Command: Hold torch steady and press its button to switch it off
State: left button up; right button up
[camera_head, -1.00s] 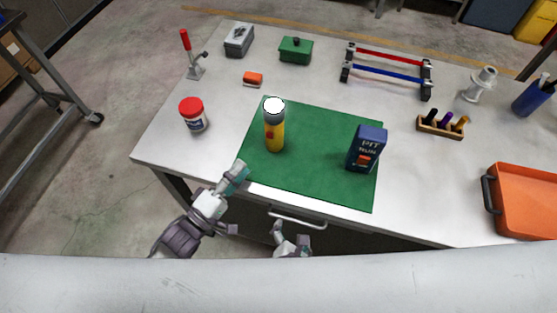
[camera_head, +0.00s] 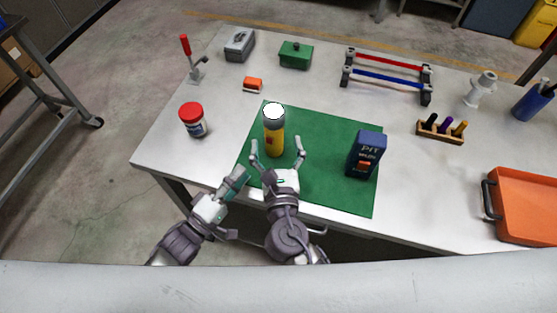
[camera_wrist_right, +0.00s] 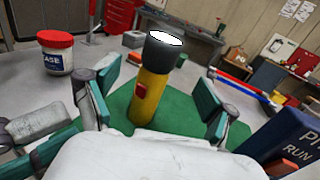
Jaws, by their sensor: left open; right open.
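A yellow torch (camera_head: 274,138) with a dark grey head stands upright on the green mat (camera_head: 320,128). Its lens glows white at the top. The right wrist view shows the torch (camera_wrist_right: 150,95) with a red button (camera_wrist_right: 141,91) on its side facing me. My right gripper (camera_head: 276,150) is open, its fingers to either side of the torch's lower body and a little in front of it. It also shows in the right wrist view (camera_wrist_right: 148,95), fingers apart from the torch. My left gripper (camera_head: 236,205) is open and empty at the table's front edge, lower left of the right one.
A blue box (camera_head: 367,155) stands on the mat to the right of the torch. A red-lidded jar (camera_head: 193,120) stands to the left. An orange tray (camera_head: 525,205) lies at the right. Behind the mat are a small orange block (camera_head: 253,85) and a green box (camera_head: 296,55).

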aim_at(275, 127)
jog(key=w, duration=0.8)
jog(key=shift+w+a, duration=0.15)
jog(key=shift+a, duration=0.15)
pick_arm(q)
jog(key=shift+c, duration=0.2)
pick_arm(e)
jog(key=c, duration=1.5)
pick_arm(q)
grip_shut()
pick_arm(e)
jog(key=shift+f, duration=0.1)
